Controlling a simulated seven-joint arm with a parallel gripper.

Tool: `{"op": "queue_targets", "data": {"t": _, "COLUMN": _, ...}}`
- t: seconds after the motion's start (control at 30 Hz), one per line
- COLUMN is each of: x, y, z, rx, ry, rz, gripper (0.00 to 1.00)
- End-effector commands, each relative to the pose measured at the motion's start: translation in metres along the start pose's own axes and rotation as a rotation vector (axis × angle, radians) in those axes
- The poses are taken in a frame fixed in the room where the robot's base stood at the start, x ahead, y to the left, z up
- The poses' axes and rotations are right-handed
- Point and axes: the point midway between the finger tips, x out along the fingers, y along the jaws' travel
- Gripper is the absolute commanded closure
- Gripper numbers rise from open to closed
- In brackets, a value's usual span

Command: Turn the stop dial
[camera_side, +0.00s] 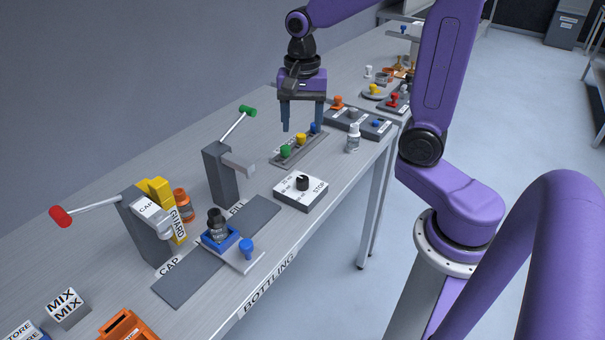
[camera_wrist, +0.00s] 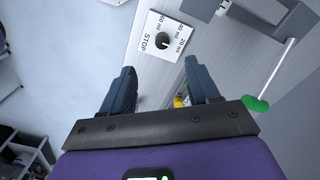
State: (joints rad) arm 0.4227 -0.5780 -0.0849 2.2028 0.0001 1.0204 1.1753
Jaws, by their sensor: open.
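My gripper (camera_side: 304,129) is open and empty. It hangs above the table behind the dial, over the strip of coloured knobs, apart from the dial. In the wrist view my gripper's two fingers (camera_wrist: 160,78) are spread below the dial.
A white bottle (camera_side: 353,138) stands at the right. A blue carrier (camera_side: 220,238) holds a dark-capped bottle at front left.

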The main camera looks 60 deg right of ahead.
Motion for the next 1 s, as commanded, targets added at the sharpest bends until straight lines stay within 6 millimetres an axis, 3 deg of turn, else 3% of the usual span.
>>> {"op": "queue_targets", "data": {"t": 0.2, "x": -0.002, "y": -0.001, "z": -0.024, "rx": 0.245, "ry": 0.0, "rz": 0.003, "gripper": 0.4}}
{"op": "queue_targets", "data": {"t": 0.43, "x": 0.007, "y": -0.001, "z": -0.028, "rx": 0.292, "ry": -0.002, "rz": 0.007, "gripper": 0.4}}
{"op": "queue_targets", "data": {"t": 1.0, "x": 0.104, "y": 0.001, "z": -0.027, "rx": 0.288, "ry": -0.003, "rz": 0.01, "gripper": 0.4}}
